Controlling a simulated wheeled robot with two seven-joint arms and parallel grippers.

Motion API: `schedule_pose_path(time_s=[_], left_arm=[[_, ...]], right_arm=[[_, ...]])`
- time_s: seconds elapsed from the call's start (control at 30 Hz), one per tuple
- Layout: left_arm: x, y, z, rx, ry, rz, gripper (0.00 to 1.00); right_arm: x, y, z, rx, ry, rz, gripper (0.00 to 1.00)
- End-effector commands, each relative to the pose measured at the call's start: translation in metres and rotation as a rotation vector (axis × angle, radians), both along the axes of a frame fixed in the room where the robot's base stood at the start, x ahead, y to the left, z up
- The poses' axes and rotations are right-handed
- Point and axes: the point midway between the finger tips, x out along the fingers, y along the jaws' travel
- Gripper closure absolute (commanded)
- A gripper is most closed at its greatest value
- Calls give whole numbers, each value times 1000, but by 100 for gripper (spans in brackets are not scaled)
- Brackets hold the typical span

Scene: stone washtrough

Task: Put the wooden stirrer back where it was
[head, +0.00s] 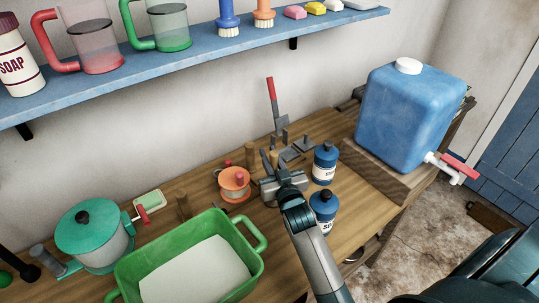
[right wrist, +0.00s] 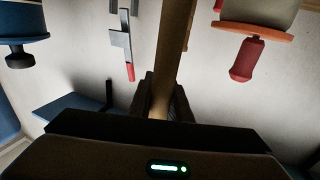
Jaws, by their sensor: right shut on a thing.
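The wooden stirrer (right wrist: 176,45) is a pale wooden stick held between the fingers of my right gripper in the right wrist view. My right gripper (head: 281,183) is shut on it, low over the wooden bench between the orange pot and the dark blue bottles. In the head view the gripper hides much of the stirrer, and short upright wooden pieces (head: 251,156) show just behind it. I cannot tell whether the stirrer touches the bench. My left gripper is not in view.
Close by are an orange pot (head: 235,184), dark blue bottles (head: 325,162) and a red-handled tool (head: 271,90) among grey metal pieces. A green basin (head: 255,262) and teal pot (head: 85,229) stand left, a blue water tank (head: 405,120) right. A blue shelf (head: 200,48) runs above.

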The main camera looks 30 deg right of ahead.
Motion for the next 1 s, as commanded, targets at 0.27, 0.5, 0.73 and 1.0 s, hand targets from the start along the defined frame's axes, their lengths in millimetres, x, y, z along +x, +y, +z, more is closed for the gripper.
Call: schedule_pose_path(time_s=[0.27, 0.5, 0.73, 1.0], left_arm=[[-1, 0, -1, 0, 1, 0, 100], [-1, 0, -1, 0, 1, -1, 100], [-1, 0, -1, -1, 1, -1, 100], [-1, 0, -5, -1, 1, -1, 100]], right_arm=[[0, 0, -1, 0, -1, 0, 100], [0, 0, -2, 0, 0, 0, 64], [0, 0, -2, 0, 0, 0, 64], [-13, 2, -2, 0, 1, 0, 64]])
